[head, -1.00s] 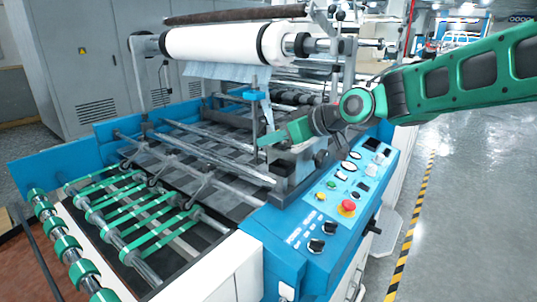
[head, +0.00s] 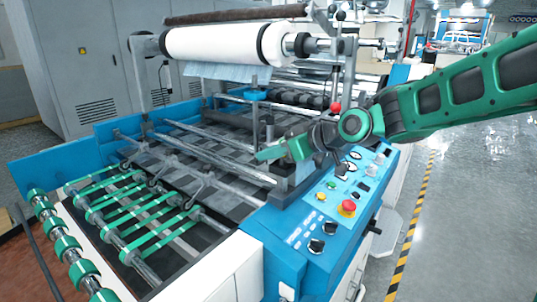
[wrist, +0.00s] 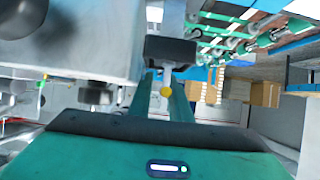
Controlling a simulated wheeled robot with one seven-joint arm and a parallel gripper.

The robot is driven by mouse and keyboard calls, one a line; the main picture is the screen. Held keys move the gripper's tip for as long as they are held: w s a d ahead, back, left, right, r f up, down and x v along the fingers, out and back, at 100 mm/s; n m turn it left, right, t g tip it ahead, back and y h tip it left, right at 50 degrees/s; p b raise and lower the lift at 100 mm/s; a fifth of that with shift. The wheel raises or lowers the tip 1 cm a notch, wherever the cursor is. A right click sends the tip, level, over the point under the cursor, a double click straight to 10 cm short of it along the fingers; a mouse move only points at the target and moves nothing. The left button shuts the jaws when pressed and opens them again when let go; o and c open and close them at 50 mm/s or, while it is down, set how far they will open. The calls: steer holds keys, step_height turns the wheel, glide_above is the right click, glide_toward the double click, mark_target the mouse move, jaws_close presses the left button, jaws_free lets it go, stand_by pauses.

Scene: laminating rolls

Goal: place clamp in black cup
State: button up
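My gripper (head: 268,154) is at the inner edge of the machine's control side, its green tip pointing left over the bed. In the wrist view, my green gripper body fills the bottom. A black block (wrist: 171,50) with a pale metal stem and a small yellow knob (wrist: 166,91) shows ahead of it. I cannot tell whether this is the clamp or a machine part. I cannot make out the clamp or the cup in the head view.
The blue control panel (head: 330,205), with a red button (head: 348,207), lies below my arm. A white roll (head: 215,45) hangs above the bed. Metal bars (head: 215,150) cross the bed. A grey cabinet (head: 95,60) stands behind. The floor at right is clear.

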steer(key=v, duration=1.2)
steer(key=s+d+f+m+g+h, duration=0.1)
steer(key=s+d+f+m+h, duration=0.4)
steer(key=d, duration=0.5)
steer(key=s+d+f+m+g+h, duration=0.1)
steer(key=s+d+f+m+h, duration=0.15)
steer(key=s+d+f, duration=0.5)
steer(key=s+d+f+m+g+h, duration=0.1)
steer(key=s+d+f+m+g, duration=0.2)
steer(key=s+d, duration=0.3)
steer(key=s+d+f+m+g+h, duration=0.1)
steer(key=s+d+f+m+g, duration=0.2)
steer(key=s+d+m, duration=0.3)
steer(key=s+d, duration=0.1)
steer(key=s, duration=0.4)
steer(key=shift+s, duration=0.4)
steer(key=shift+w+f, duration=0.3)
steer(key=shift+w, duration=0.3)
